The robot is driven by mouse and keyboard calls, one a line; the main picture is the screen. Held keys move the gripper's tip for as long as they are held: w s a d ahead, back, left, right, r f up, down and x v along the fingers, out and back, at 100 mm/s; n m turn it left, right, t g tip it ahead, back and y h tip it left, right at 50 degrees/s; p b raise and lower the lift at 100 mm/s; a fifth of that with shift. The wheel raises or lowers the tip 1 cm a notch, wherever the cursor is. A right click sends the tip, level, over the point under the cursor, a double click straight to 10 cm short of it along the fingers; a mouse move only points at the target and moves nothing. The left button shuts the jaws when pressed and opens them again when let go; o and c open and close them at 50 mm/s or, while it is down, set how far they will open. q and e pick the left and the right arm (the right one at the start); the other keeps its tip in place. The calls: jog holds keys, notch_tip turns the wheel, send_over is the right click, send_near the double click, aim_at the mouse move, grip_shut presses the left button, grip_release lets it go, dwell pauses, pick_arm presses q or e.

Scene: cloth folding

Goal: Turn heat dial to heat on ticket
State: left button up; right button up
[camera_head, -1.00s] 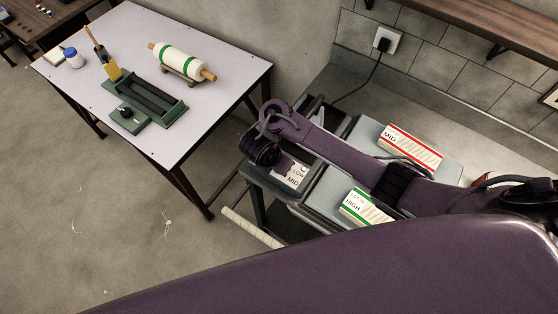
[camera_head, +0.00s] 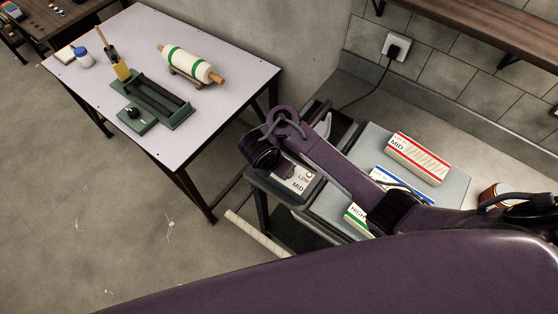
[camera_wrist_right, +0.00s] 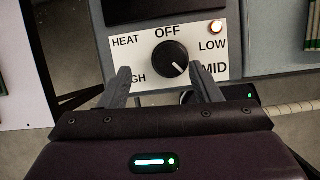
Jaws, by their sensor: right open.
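The heat dial (camera_wrist_right: 170,59) is a round black knob on a white panel (camera_wrist_right: 140,30) in the right wrist view. Its white pointer faces lower right, toward MID. OFF is above it, LOW to the right and a partly covered HIGH at lower left. My right gripper (camera_wrist_right: 159,76) is open, its fingertips on either side of the knob's lower part; I cannot tell whether they touch it. In the head view the panel (camera_head: 296,180) is partly covered by my right arm. I cannot make out a separate ticket. My left gripper is not in view.
A lamp (camera_wrist_right: 215,27) glows on the panel. White packs with a red MID label (camera_head: 416,158), a blue stripe (camera_head: 403,182) and a green HIGH label (camera_head: 356,216) lie on the grey surface beside my arm. A white table (camera_head: 215,110) stands at left.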

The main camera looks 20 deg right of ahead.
aim_at(279, 179)
jog(key=shift+s+a+r, duration=0.1)
jog(key=shift+s+r, duration=0.05)
jog(key=shift+s, duration=0.05)
jog(key=shift+s+r, duration=0.15)
jog(key=r, duration=0.1)
jog(key=r+p, duration=0.1)
jog(key=r, duration=0.1)
jog(key=shift+s, duration=0.3)
jog(key=shift+s+r, duration=0.1)
jog(key=shift+r, duration=0.15)
jog(key=shift+v, duration=0.9)
